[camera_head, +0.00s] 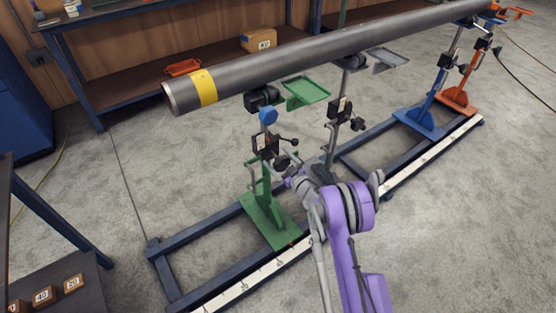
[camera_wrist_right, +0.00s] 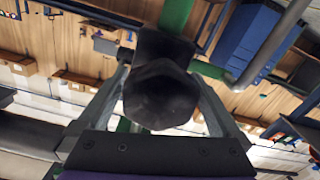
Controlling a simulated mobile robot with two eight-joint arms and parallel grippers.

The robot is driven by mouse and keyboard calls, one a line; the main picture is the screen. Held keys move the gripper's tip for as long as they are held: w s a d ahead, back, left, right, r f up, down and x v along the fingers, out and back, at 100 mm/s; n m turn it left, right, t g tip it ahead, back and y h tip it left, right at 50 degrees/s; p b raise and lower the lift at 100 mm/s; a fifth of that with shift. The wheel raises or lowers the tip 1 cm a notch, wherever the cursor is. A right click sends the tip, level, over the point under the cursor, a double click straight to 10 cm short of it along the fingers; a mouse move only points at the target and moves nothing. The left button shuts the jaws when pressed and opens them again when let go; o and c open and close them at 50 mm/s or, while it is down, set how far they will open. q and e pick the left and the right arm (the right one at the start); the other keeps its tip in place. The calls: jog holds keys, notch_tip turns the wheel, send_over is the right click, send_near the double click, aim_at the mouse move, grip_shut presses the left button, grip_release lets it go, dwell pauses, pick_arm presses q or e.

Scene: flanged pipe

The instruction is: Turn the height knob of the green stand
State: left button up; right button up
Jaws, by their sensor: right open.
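The green stand (camera_head: 265,218) stands on the dark blue floor frame, under the near end of the grey pipe (camera_head: 300,62). Its post carries a black clamp block with dark knobs; a dark knob (camera_head: 282,162) shows low on the near side. My right gripper (camera_head: 288,173) is at that knob, small and partly hidden by my purple arm. In the right wrist view, a large black faceted knob (camera_wrist_right: 160,95) sits between the two grey fingers of the gripper (camera_wrist_right: 160,108). The fingers are open on either side of it; contact cannot be told. My left gripper is out of view.
A grey stand (camera_head: 335,118), a blue stand (camera_head: 425,115) and an orange stand (camera_head: 460,95) follow along the frame. A green tray (camera_head: 305,92) sticks out beside the pipe. A workbench (camera_head: 120,85) stands behind.

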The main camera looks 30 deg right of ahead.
jog(key=c, duration=1.1)
jog(key=n+b, duration=0.2)
jog(key=n, duration=0.2)
jog(key=shift+f, duration=0.1)
jog(key=n+b, duration=0.1)
jog(key=n, duration=0.4)
jog(key=n+b, duration=0.1)
jog(key=n, duration=0.5)
jog(key=shift+n, duration=0.4)
jog(key=n+b, duration=0.1)
jog(key=n, duration=0.4)
jog(key=shift+n, duration=0.4)
